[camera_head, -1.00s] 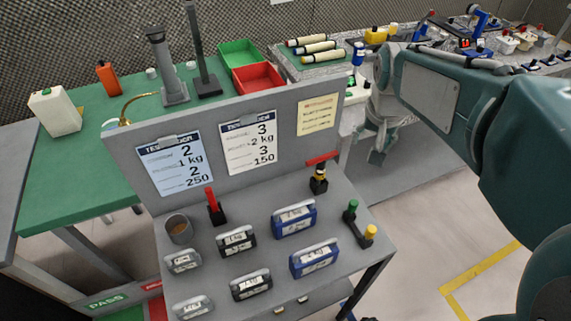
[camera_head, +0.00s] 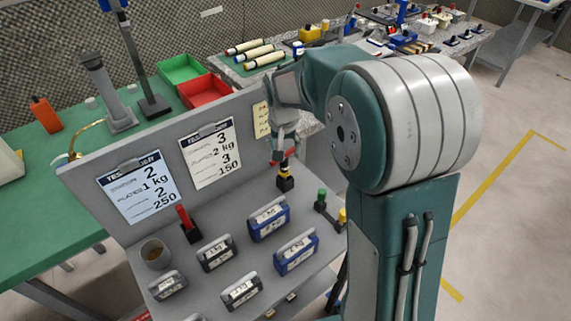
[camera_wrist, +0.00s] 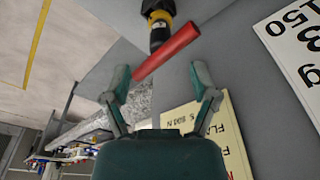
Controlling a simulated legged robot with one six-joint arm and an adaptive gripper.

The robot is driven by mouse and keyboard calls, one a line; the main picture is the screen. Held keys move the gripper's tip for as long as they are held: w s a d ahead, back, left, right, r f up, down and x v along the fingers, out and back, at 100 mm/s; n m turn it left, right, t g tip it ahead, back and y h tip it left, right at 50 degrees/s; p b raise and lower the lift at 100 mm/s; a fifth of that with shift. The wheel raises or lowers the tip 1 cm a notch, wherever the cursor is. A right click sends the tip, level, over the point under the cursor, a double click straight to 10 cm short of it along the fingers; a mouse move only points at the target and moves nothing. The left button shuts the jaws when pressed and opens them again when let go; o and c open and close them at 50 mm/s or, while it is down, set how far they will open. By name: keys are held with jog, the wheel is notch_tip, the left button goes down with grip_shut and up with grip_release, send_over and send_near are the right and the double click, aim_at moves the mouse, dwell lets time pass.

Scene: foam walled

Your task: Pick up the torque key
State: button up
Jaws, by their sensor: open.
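The torque key, taken to be the T-shaped tool with a red bar handle and a yellow and black body (camera_head: 286,178), stands upright on the grey stand, near its back panel. In the wrist view its red bar (camera_wrist: 168,51) lies at a slant just past my fingertips, with the yellow band and black base above it. My gripper (camera_wrist: 160,70) is open and empty, its two fingers spread to either side of the bar's line. In the head view my gripper (camera_head: 281,150) hangs right over the tool and hides most of the red handle.
The grey back panel (camera_head: 235,115) with white sheets stands close beside my gripper. On the shelf are a red-handled black piece (camera_head: 187,222), a cup (camera_head: 156,254), several labelled weights, blue ones (camera_head: 268,219) among them, and a green-and-yellow-knobbed piece (camera_head: 322,199).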

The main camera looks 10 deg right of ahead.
aim_at(286, 157)
jog(key=f, duration=0.2)
jog(key=w+f, duration=0.1)
jog(key=f, duration=0.1)
jog(key=shift+a+f, duration=0.15)
jog(key=shift+f, duration=0.15)
jog(key=shift+d+f, duration=0.25)
jog(key=shift+d, duration=0.25)
jog(key=shift+a, duration=0.15)
jog(key=c, duration=0.7)
jog(key=shift+a, duration=0.2)
grip_shut()
